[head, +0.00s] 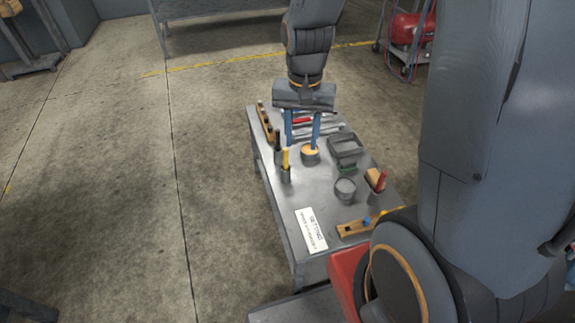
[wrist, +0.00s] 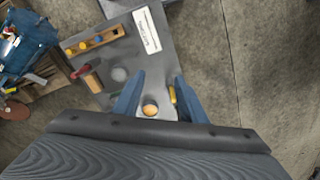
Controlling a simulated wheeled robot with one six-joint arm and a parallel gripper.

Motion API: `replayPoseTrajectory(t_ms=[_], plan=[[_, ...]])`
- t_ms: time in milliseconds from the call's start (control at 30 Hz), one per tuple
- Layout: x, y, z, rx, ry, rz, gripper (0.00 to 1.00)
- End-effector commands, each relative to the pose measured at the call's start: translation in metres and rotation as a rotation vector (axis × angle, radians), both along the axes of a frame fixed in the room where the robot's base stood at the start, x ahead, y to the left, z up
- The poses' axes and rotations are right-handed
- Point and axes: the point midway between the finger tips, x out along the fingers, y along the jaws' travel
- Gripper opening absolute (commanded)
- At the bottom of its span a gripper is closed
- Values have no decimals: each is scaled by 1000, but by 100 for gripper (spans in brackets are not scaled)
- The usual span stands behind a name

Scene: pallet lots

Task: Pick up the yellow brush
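A slim upright yellow piece (head: 286,158), which looks like the yellow brush, stands in a small dark holder (head: 286,175) on the left side of the grey table. In the wrist view the yellow piece (wrist: 173,95) shows beside the right finger, partly hidden by it. My gripper (head: 302,140) points down over the table, with its two blue fingers spread and nothing held between them. In the head view it is above and a little right of the yellow piece. In the wrist view my gripper (wrist: 159,78) has an orange-topped round container (wrist: 150,110) between its fingers, farther down.
The orange-topped container (head: 311,151) stands close right of the brush, and a dark upright item (head: 277,146) behind it. A dark tray (head: 346,146), a grey round tin (head: 345,188), a wooden rack (head: 355,229) and a white card (head: 311,230) lie on the table.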

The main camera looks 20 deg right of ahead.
Motion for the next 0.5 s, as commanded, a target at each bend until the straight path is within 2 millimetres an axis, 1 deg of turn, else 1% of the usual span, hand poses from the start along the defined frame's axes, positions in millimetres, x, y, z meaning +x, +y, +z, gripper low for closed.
replayPoseTrajectory(t_ms=[33,100,167,200,267,300,400,500], plan=[[18,-1,-15,0,7,-80,38],[42,-1,-33,0,10,-207,38],[61,-2,-50,-1,13,-315,38],[74,-2,-62,-1,14,-386,38],[91,-2,-80,-2,16,-492,38],[102,-2,-92,-3,17,-560,38],[124,-2,-120,-3,18,-709,38],[139,-2,-142,-4,19,-819,38]])
